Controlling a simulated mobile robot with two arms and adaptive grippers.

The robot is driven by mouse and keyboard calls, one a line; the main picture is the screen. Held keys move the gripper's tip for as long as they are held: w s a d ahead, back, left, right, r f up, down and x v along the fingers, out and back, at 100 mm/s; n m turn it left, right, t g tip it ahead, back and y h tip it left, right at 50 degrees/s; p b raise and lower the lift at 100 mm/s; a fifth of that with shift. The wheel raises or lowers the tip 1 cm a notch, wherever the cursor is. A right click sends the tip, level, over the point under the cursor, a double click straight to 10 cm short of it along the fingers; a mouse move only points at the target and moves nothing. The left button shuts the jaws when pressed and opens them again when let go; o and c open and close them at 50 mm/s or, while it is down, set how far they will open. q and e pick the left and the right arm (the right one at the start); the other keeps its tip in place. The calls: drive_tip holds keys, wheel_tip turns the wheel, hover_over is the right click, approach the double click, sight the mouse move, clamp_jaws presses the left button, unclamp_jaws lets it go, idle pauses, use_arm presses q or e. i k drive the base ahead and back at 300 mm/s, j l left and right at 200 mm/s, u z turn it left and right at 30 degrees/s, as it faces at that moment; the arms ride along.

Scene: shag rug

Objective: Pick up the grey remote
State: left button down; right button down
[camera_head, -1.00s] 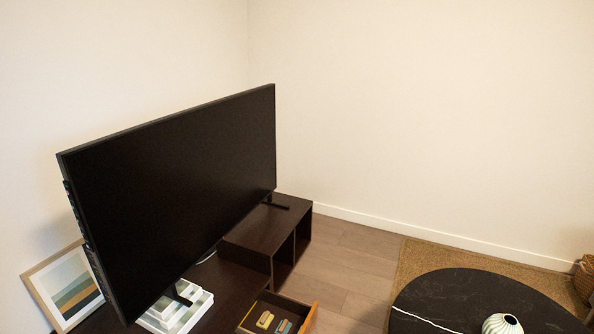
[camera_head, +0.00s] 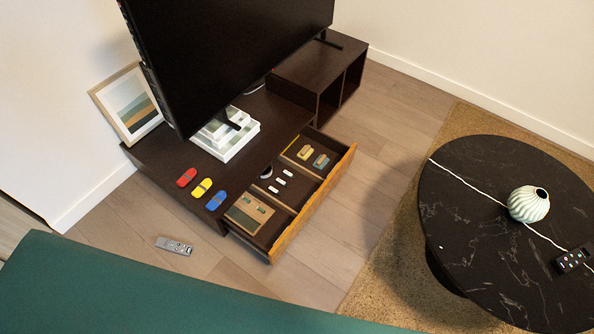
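A grey remote (camera_head: 174,246) lies on the wooden floor, in front of the low TV stand and just beyond a teal surface. Its buttons face up. Nothing touches it. A second, black remote (camera_head: 572,260) lies on the round black table at the right. Neither of my grippers shows in the head view.
The dark TV stand (camera_head: 165,165) has an open drawer (camera_head: 322,195) jutting out. Red, yellow and blue toy cars stand on it. A teal surface (camera_head: 120,290) fills the lower left. The round table (camera_head: 460,210) holds a white vase (camera_head: 528,204). Floor between is clear.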

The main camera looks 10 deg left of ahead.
sight(187, 251)
drive_tip(key=u, duration=1.9)
